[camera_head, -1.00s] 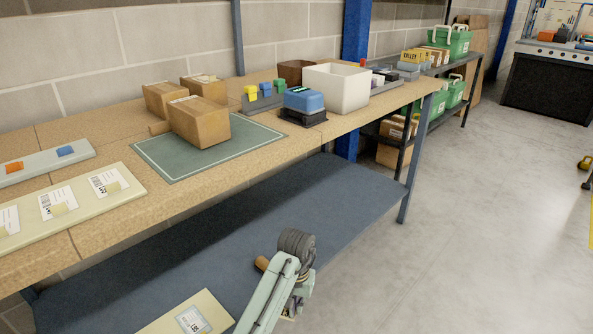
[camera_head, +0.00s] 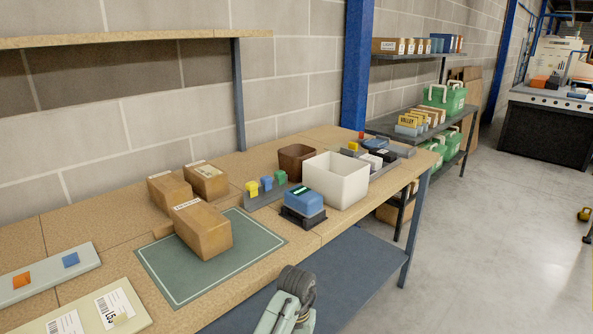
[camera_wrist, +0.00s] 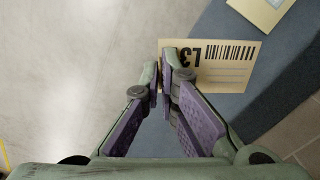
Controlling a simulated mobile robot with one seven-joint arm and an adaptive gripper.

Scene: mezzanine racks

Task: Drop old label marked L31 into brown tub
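My gripper (camera_wrist: 165,77) is shut on a cream label (camera_wrist: 225,78) in the wrist view. The label has a barcode and upside-down lettering that reads L3, with the rest hidden behind a finger. It is held clear above the floor and the blue-grey lower shelf. The brown tub (camera_head: 297,161) stands on the bench in the head view, behind the white tub, with its inside mostly hidden. My arm shows at the bottom of the head view, in front of the bench and well short of the tub. My fingertips cannot be made out there.
The white tub (camera_head: 336,183) stands in front of the brown one. A blue device (camera_head: 303,201) and a rack of coloured clips (camera_head: 265,193) sit left of it. Several cartons (camera_head: 203,229) stand on and behind a green mat (camera_head: 180,284).

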